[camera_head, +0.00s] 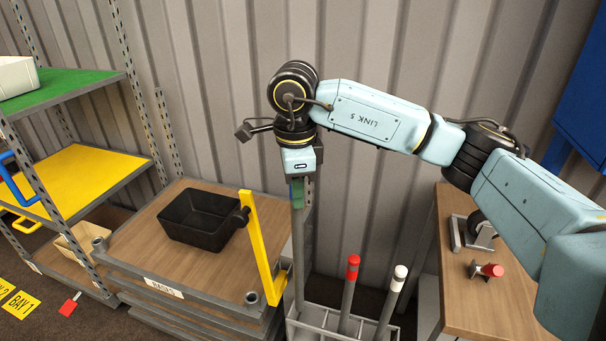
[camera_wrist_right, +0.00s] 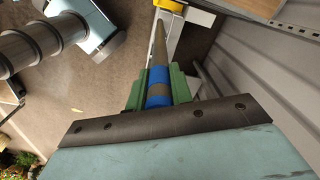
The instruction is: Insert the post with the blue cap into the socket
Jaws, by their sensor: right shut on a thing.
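My right gripper (camera_head: 298,193) points down with green fingers shut on a grey post (camera_head: 298,245). In the right wrist view the post (camera_wrist_right: 160,48) runs away from the green fingers (camera_wrist_right: 159,92), and a blue cap or band (camera_wrist_right: 158,76) shows between them. The post stands about upright; its lower end reaches the grey holder (camera_head: 340,322), and I cannot tell whether it is inside. A round, open corner socket (camera_head: 252,298) shows on the stacked wooden platform; I cannot tell whether it is the task's socket. My left gripper is not in view.
A red-capped post (camera_head: 350,285) and a white-capped post (camera_head: 392,298) lean in the holder. A yellow upright bracket (camera_head: 258,240) stands close left of the held post. A black bin (camera_head: 200,222) sits on the platform. A wooden bench (camera_head: 490,300) is at right, shelves at left.

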